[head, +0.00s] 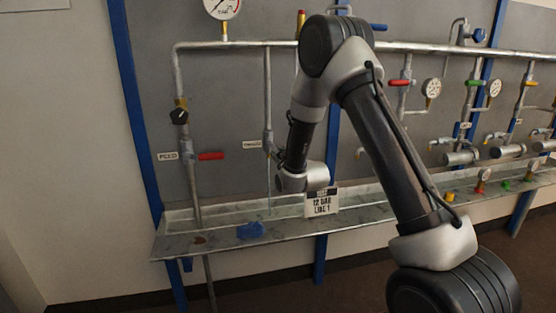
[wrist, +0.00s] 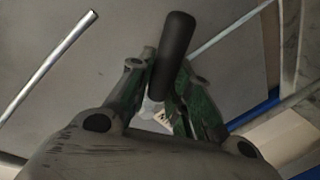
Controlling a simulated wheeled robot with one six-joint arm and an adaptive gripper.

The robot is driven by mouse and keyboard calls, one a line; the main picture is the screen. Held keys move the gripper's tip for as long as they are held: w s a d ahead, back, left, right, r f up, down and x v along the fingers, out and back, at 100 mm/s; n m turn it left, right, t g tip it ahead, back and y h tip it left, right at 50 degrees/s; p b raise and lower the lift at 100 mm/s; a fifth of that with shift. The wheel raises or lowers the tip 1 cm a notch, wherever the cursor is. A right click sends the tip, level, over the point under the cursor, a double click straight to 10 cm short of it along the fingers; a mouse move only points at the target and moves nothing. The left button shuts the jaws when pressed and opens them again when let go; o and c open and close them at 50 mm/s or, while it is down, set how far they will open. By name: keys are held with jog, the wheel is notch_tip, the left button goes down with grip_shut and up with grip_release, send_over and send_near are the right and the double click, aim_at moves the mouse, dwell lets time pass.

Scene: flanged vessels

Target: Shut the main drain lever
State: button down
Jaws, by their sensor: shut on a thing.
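In the wrist view a dark, round-ended lever handle (wrist: 173,50) stands between the two greenish fingers of my gripper (wrist: 160,75). The fingers are shut on it, one on each side, and the handle's end sticks out past them. In the head view my gripper (head: 277,152) is at a vertical pipe (head: 268,95) left of centre, beside a small white label (head: 252,144) too blurred to read. My wrist and fingers hide most of the lever and its valve there, so its angle to the pipe is unclear.
Gauges, valves and pipes crowd the right.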

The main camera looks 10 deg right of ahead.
jog(key=n, duration=0.2)
jog(key=d+r+n+h, duration=0.1)
jog(key=n, duration=0.1)
jog(key=shift+r, duration=0.2)
jog(key=r+n, duration=0.1)
jog(key=n, duration=0.1)
jog(key=r+n+h, duration=0.1)
jog(key=n, duration=0.1)
jog(key=shift+d+r+n+g+h, duration=0.15)
jog(key=shift+d+n+g+h, duration=0.15)
jog(key=shift+d+n+g, duration=0.1)
dwell(0.4)
jog(key=c, duration=1.3)
grip_release()
jog(key=shift+r, duration=0.15)
jog(key=v, duration=1.2)
